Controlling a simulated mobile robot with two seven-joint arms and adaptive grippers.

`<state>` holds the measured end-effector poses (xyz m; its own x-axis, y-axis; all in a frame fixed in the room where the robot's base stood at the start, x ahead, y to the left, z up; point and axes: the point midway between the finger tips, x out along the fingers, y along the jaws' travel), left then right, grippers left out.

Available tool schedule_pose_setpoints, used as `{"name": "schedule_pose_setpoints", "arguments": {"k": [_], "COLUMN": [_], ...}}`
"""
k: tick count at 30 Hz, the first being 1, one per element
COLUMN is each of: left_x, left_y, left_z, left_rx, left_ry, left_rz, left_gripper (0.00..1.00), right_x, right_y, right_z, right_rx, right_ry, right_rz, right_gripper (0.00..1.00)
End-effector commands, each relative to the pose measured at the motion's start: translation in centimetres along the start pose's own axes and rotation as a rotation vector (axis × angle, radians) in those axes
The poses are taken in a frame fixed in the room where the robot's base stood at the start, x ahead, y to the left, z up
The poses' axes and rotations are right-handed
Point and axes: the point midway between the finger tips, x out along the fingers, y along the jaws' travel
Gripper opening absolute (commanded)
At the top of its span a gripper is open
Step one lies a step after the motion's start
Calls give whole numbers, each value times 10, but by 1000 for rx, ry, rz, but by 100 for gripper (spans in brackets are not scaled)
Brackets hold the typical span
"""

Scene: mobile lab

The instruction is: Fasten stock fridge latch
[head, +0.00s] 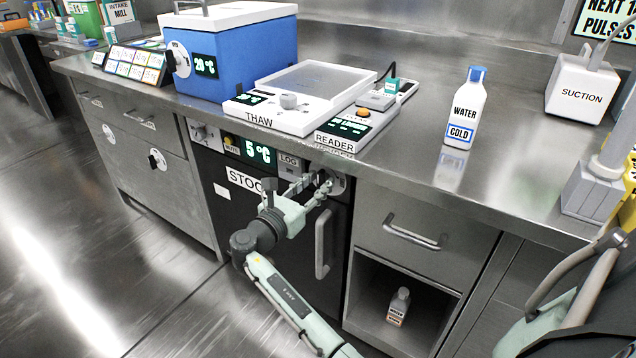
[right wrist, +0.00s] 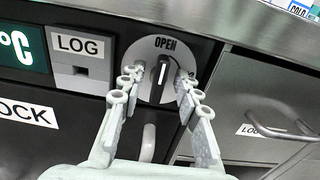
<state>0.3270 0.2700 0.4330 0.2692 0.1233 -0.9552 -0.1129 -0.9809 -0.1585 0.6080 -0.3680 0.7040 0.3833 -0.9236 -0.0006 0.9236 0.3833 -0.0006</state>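The stock fridge (head: 225,205) is a black-fronted unit under the counter with a 5 °C display. Its latch (head: 337,183) is a round grey dial at the top right of the front. In the right wrist view the latch (right wrist: 150,50) has a black knob, roughly upright, its white mark toward the word OPEN. My right gripper (head: 318,184) is in front of the dial. In the right wrist view the right gripper (right wrist: 158,76) is open, a finger on each side of the knob; contact is not clear.
The fridge door handle (head: 322,243) hangs below the latch. The counter edge is just above, with the thaw plate (head: 300,95) and reader (head: 350,130) on it. A drawer (head: 420,235) and an open shelf with a bottle (head: 398,306) are to the right.

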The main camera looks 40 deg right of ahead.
Motion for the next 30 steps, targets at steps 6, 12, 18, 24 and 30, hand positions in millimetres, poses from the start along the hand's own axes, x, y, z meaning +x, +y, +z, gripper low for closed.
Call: {"name": "schedule_pose_setpoints", "arguments": {"k": [6, 12, 18, 24, 30], "left_x": [1, 2, 2, 1, 1], "left_y": [-1, 0, -1, -1, -1], "left_z": [2, 2, -2, -6, -6], "left_rx": [1, 1, 0, 0, 1], "left_ry": [-5, -5, 0, 8, 7], "left_rz": [-1, -1, -1, -1, -2], "left_gripper": [0, 0, 0, 0, 0], "right_x": [0, 0, 0, 0, 0], "right_y": [0, 0, 0, 0, -1], "right_z": [0, 0, 0, 0, 0], "right_rx": [0, 0, 2, 33, 134], "right_ry": [0, 0, 0, 0, -1], "right_rz": [0, 0, 0, 0, -1], "right_gripper": [22, 0, 0, 0, 0]}}
